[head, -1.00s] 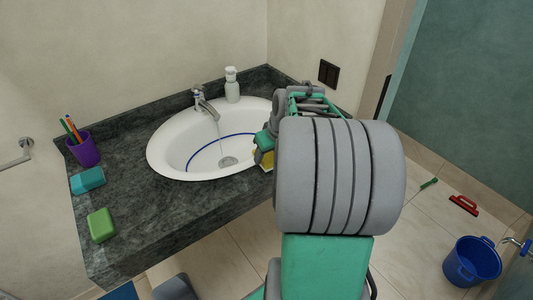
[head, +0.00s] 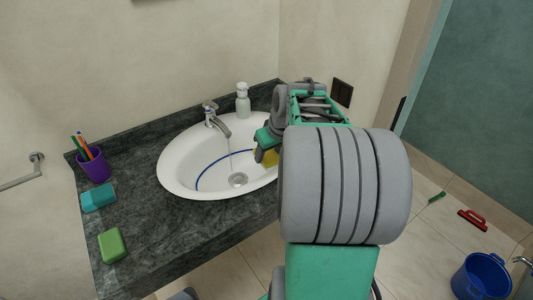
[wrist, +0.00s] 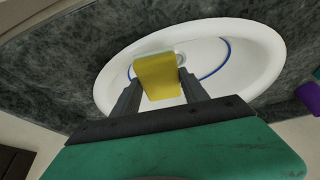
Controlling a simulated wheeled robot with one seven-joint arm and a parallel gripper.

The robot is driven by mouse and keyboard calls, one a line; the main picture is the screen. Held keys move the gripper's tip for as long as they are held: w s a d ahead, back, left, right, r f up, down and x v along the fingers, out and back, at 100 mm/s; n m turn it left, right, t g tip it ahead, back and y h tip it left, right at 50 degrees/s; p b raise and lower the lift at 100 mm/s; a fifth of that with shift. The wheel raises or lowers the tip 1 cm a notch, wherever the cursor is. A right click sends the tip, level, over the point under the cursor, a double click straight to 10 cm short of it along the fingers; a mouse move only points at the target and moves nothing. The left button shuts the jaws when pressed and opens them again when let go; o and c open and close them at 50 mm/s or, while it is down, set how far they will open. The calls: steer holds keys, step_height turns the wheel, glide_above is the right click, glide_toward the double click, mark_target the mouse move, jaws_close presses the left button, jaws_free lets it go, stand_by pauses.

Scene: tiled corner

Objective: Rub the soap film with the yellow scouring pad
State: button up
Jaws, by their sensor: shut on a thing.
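My gripper (wrist: 160,82) is shut on the yellow scouring pad (wrist: 158,73), which sits between its two fingers in the wrist view. In the head view the pad (head: 269,157) shows partly below my gripper (head: 266,146), at the right side of the white basin (head: 180,183). My arm hides that side of the basin. A blue curved line (head: 205,168) runs across the basin's inside and also shows in the wrist view (wrist: 226,62). I cannot make out a separate soap film. Whether the pad touches the basin is unclear.
A tap (head: 217,122) stands behind the basin with a thin stream below it, near a soap bottle (head: 243,101). A purple cup (head: 95,166), teal block (head: 99,197) and green block (head: 112,245) stand left on the dark counter (head: 160,240). A blue bucket (head: 480,277) is on the floor.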

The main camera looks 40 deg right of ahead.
steer(key=shift+a+r+p, duration=0.1)
steer(key=shift+r+p, duration=0.8)
steer(key=shift+r, duration=0.85)
